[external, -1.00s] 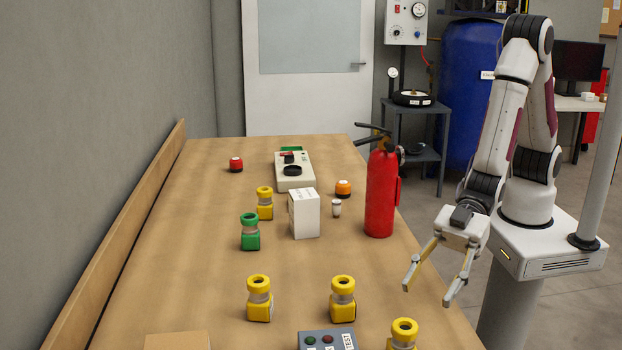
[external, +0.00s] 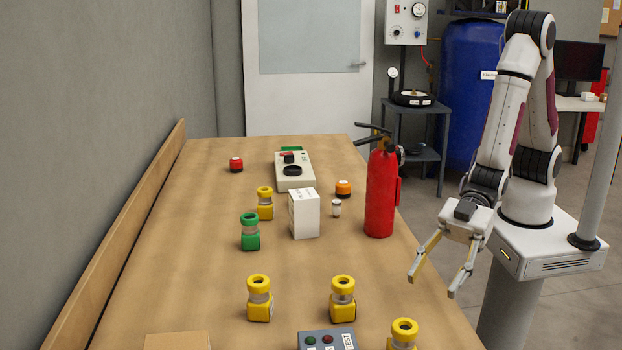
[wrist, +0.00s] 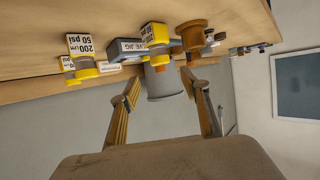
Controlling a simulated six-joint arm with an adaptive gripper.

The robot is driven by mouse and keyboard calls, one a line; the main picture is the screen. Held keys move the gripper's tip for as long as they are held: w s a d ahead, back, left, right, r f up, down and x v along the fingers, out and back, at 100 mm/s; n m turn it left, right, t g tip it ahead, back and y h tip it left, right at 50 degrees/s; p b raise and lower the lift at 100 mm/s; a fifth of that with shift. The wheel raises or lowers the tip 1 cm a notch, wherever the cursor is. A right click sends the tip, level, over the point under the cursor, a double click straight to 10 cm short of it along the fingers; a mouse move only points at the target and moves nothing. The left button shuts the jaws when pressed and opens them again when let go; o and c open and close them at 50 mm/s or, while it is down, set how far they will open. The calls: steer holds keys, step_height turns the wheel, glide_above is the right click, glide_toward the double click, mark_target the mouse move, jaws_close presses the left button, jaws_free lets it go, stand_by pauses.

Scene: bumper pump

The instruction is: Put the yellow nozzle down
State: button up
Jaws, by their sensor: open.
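Several yellow nozzles with grey middles stand upright on the wooden bench in the external view: one at the front left (external: 259,298), one at the front middle (external: 342,298), one at the front right edge (external: 403,333), cut off by the frame, and one farther back (external: 265,203). My gripper (external: 432,285) is open and empty, beyond the bench's right edge and above the floor. I cannot tell which nozzle the task means.
A green nozzle (external: 250,232), a white box (external: 304,213) and a red fire extinguisher (external: 381,190) stand on the bench. A grey box with buttons (external: 327,340) lies at the front. A grey cylinder (wrist: 164,84) shows between my fingers in the wrist view. The bench's left side is mostly clear.

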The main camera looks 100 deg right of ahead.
steer(key=s+d+r+m+h, duration=0.1)
steer(key=d+r+m+h, duration=0.3)
steer(key=d, duration=0.8)
steer(key=s+d+r+m+h, duration=0.15)
steer(key=d+r, duration=0.45)
steer(key=d, duration=0.6)
steer(key=s+d+r+m+g+h, duration=0.1)
steer(key=s+d+g+h, duration=0.1)
steer(key=s+d, duration=0.4)
steer(key=s+d+r+m+g+h, duration=0.1)
steer(key=s+d+m+h, duration=0.1)
steer(key=s+d, duration=0.5)
steer(key=s, duration=0.6)
steer(key=shift+s+d+r+g, duration=0.15)
steer(key=shift+d+r+g, duration=0.15)
steer(key=shift+r+g, duration=0.1)
steer(key=shift+m, duration=0.25)
